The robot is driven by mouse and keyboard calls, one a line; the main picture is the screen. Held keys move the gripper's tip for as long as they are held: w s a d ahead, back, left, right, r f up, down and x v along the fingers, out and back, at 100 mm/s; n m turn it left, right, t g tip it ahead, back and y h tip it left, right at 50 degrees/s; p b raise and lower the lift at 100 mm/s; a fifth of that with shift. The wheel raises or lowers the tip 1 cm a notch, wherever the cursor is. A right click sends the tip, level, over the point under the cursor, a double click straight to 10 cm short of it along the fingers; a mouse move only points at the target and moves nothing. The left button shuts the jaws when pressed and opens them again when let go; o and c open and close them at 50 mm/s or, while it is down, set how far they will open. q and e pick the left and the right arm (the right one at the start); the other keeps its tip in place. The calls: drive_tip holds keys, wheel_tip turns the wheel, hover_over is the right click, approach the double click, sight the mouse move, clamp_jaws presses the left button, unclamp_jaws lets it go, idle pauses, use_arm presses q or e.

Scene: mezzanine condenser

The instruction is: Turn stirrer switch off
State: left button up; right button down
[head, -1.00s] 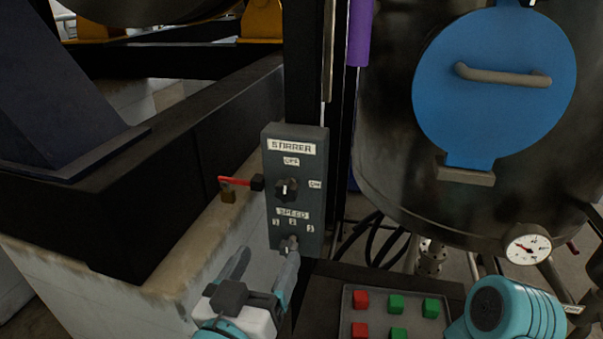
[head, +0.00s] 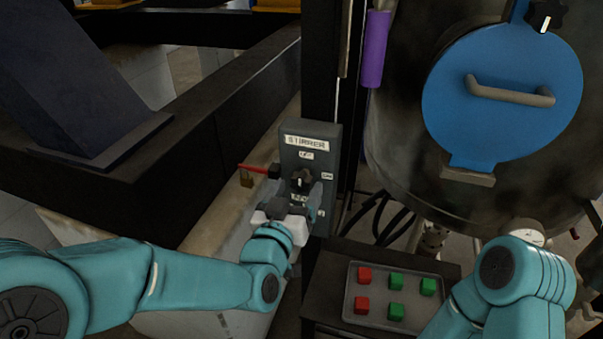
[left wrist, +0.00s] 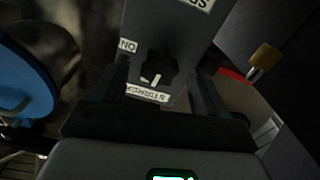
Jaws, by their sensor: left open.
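The stirrer box (head: 315,146) is a grey upright panel with white labels, in the middle of the head view. Its black switch knob (head: 299,180) has a white pointer mark; I cannot tell its setting for sure. My left gripper (head: 295,191) is open, with its fingers on either side of the knob. It covers the lower part of the box, including most of the speed area. In the left wrist view the knob (left wrist: 153,68) lies between the two open fingers (left wrist: 162,80), with no clear contact. My right arm shows at lower right, but its gripper is not in view.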

sight(299, 187)
use_arm(q)
drive_tip(key=shift+p+x, duration=0.3)
drive_tip(key=shift+x, duration=0.85)
drive_tip(key=shift+w+d, duration=0.2)
drive_tip(key=shift+w, duration=0.35)
drive_tip(key=shift+s, duration=0.1)
drive_tip(key=shift+c, duration=0.3)
drive_tip(key=c, duration=1)
drive_tip(key=n+b, duration=0.1)
drive_tip(key=b, duration=0.2)
drive_tip(key=shift+f, duration=0.2)
drive_tip(key=shift+r, duration=0.2)
drive_tip(key=o, duration=1.1)
drive_tip(key=shift+c, duration=0.2)
